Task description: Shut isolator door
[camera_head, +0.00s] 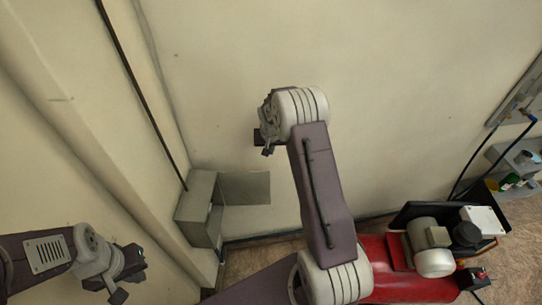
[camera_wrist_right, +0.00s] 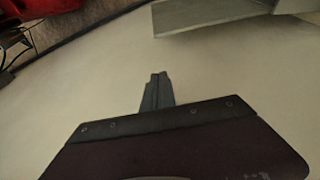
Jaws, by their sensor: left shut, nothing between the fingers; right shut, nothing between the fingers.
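The grey isolator box (camera_head: 197,208) is fixed in the corner, left of centre in the head view. Its flat grey door (camera_head: 246,188) stands open, swung out to the right. My right gripper (camera_head: 267,150) is shut and empty, above the door in the picture and apart from it. In the right wrist view its closed fingers (camera_wrist_right: 156,92) point toward the pale wall, and a grey panel (camera_wrist_right: 215,15), seemingly the door, shows at the top right. My left gripper (camera_head: 118,294) is shut and empty at the lower left, apart from the box.
A dark conduit (camera_head: 140,95) runs down the wall to the box. A red machine (camera_head: 400,287) with a grey motor (camera_head: 430,245) stands at the lower right. A grey bin (camera_head: 518,158) with small items is at the far right. The wall between is bare.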

